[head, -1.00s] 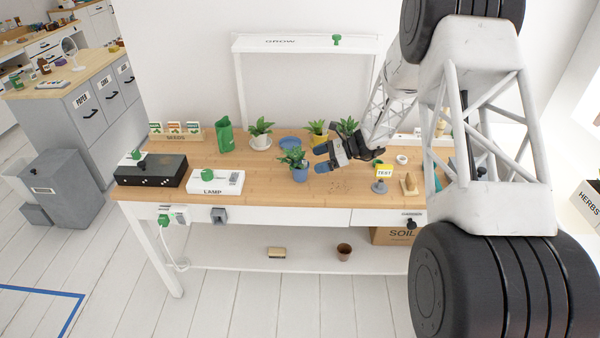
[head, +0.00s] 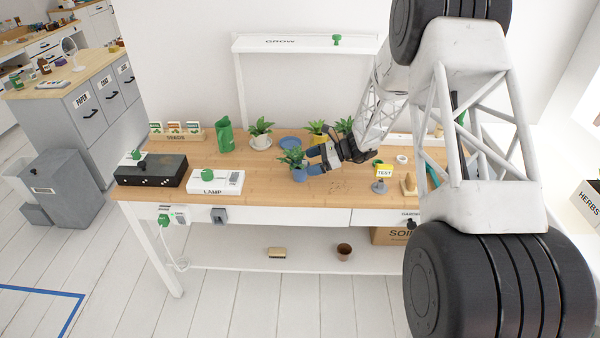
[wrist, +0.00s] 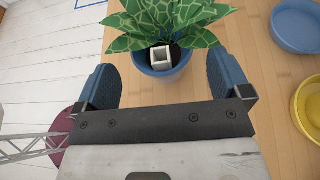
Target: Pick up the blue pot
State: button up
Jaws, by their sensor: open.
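The blue pot (head: 300,174) holds a leafy green plant and stands upright on the wooden desk, left of my gripper in the head view. My gripper (head: 316,161) is open and close to the pot's right side. In the wrist view the blue pot (wrist: 163,64) lies ahead, between and just beyond the two blue fingertips of my gripper (wrist: 163,82). Its rim, dark soil and a small pale square piece show there. I cannot tell whether the fingers touch the pot. Leaves hide part of its rim.
A potted plant on a white saucer (head: 260,142) is at back left. The lamp box (head: 216,182) is at left, a TEST sign (head: 384,171) at right.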

aim_at(307, 162)
jog(key=shift+x, duration=2.55)
jog(key=shift+w, duration=0.1)
jog(key=shift+c, duration=0.3)
jog(key=c, duration=1)
